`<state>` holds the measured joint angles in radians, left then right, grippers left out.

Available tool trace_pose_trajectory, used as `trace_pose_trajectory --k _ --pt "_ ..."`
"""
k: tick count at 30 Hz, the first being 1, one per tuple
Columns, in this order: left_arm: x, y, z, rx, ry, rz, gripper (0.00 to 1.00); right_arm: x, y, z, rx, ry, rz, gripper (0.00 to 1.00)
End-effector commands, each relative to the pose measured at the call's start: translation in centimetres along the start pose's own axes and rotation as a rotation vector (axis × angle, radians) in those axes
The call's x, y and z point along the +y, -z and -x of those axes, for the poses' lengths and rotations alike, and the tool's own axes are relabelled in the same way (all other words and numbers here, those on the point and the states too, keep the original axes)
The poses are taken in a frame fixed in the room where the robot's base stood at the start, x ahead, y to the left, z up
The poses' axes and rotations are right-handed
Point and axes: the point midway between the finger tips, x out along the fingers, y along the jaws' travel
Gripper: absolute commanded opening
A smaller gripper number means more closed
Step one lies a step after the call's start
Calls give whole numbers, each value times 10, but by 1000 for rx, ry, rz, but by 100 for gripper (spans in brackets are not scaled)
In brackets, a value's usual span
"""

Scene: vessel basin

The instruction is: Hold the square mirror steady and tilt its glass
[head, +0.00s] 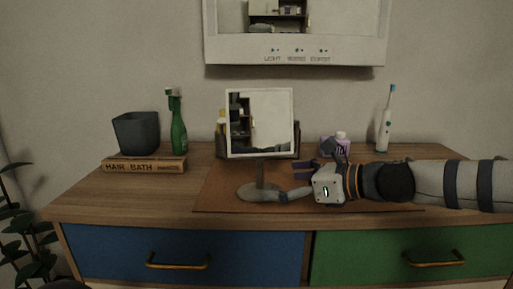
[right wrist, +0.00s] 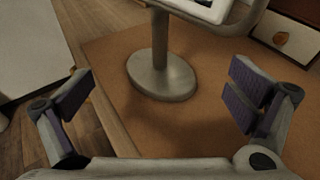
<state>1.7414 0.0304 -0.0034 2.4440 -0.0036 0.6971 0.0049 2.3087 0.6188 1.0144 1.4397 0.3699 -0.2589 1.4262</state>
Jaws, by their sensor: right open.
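The square mirror (head: 262,124) stands upright on the dresser, with a white frame and its glass facing me. Its grey post and round base (head: 257,192) rest on a brown mat (head: 225,196). In the right wrist view the post (right wrist: 160,45) rises from the base (right wrist: 162,78), and only the lower frame edge (right wrist: 205,8) shows. My right gripper (head: 293,180) comes from the right, just beside the post. It is open, and in the right wrist view its two fingers (right wrist: 157,100) are spread wide with the post beyond and between them, apart from both pads. My left gripper is not in view.
A dark cup (head: 136,133) stands on a book (head: 145,166) beside a green bottle (head: 178,130) at left. A small purple container (head: 335,146) and an electric toothbrush (head: 384,130) stand at the back right. Behind the mirror is a dark box (head: 299,145). The mat's front left is clear.

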Motion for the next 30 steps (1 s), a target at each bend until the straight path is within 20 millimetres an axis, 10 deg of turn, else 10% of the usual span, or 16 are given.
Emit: trace_pose_trajectory --k 9,20,30 --pt "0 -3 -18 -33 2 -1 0 0 2 -47 1 -1 0 99" --pt "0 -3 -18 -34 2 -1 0 0 -1 -52 -1 0 1 99" --pt "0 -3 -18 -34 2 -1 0 1 0 -52 -1 -1 0 26"
